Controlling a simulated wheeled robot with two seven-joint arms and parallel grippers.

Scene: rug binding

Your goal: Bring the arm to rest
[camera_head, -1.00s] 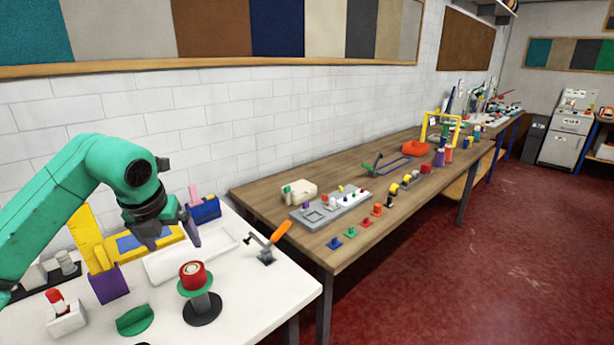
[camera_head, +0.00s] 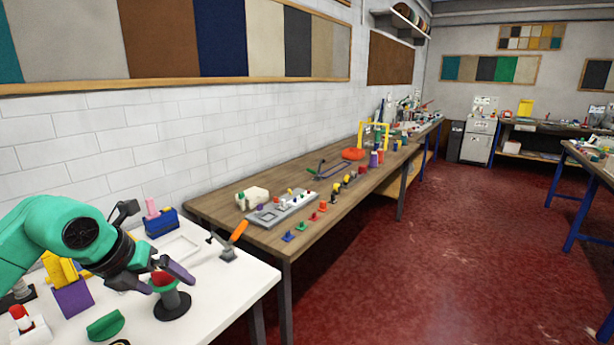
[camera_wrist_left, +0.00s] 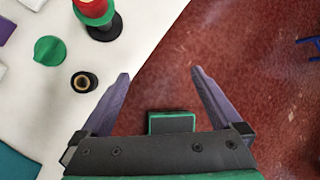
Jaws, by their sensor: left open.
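My left arm (camera_head: 62,232) is teal and comes in from the left over the white table. My left gripper (camera_head: 172,279) is open, its purple-grey fingers in front of and above the red-topped spool stand (camera_head: 172,305). In the left wrist view the fingers (camera_wrist_left: 160,85) are spread wide with nothing between them; the table edge and red floor lie beyond. The stand (camera_wrist_left: 103,28) is at the top left there, apart from the fingers. My right gripper is not in view.
A wooden bench (camera_head: 285,238) with several small parts runs along the wall. Red floor (camera_head: 400,280) is open at the right.

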